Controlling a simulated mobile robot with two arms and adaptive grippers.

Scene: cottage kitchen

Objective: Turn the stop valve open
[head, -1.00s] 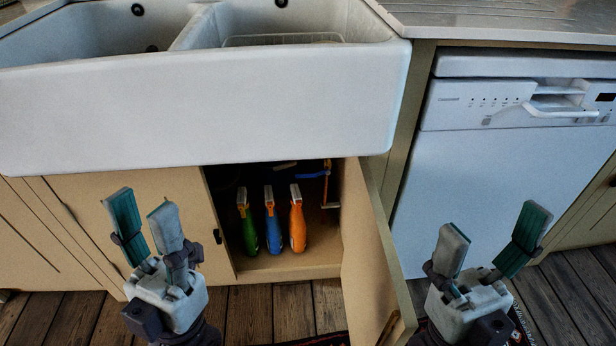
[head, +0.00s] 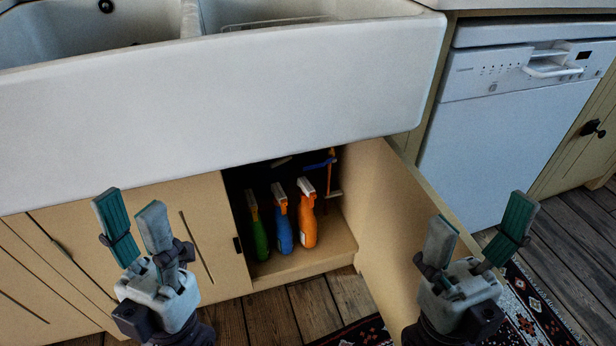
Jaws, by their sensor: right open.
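The blue lever (head: 320,164) of what looks like the stop valve shows at the back of the open under-sink cabinet. It sits on an orange-brown upright pipe (head: 331,177) and is small and dark; its exact position is hard to tell. My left gripper (head: 128,218) is open and empty in front of the closed cabinet door at the left. My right gripper (head: 482,238) is open and empty in front of the opened cabinet door's outer edge. Both are apart from the valve.
A green bottle (head: 259,235), a blue bottle (head: 282,230) and an orange bottle (head: 307,225) stand inside the cabinet before the valve. The open door (head: 405,225) bounds the right side. The white sink (head: 220,120) overhangs above. A dishwasher (head: 490,150) and rug (head: 525,300) lie right.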

